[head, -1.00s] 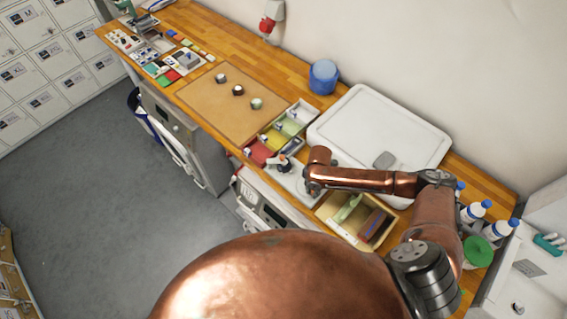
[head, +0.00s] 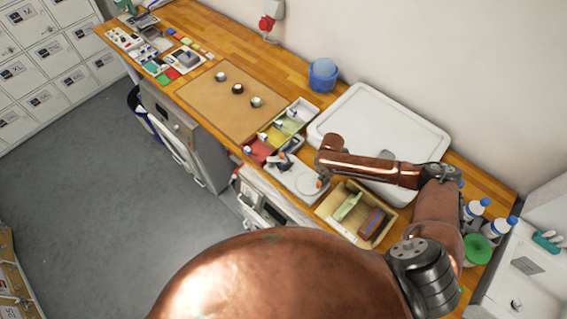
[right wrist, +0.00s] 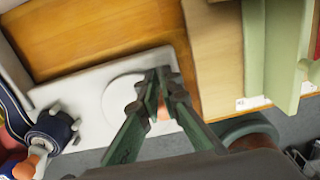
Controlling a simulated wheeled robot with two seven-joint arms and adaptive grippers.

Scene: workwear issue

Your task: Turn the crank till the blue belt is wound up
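The crank is a round pale disc (head: 307,184) on a white base plate, with an orange knob (head: 319,183) at its rim. In the right wrist view the disc (right wrist: 122,92) lies beside my fingers and the orange knob (right wrist: 163,113) shows between them. My right gripper (right wrist: 159,80) points down, its fingers closed in around the knob; the exact contact is partly hidden. In the right wrist view the dark blue belt (right wrist: 52,126) forms a roll at the left end of the plate, with a loose blue length at the picture's left edge. My left gripper is out of view.
Red, yellow and green bins (head: 258,150) stand left of the plate. A wooden tray (head: 337,222) with a green and a brown item is close on the right. A large white lid or tray (head: 350,110) lies behind. Bottles (head: 474,210) stand farther right.

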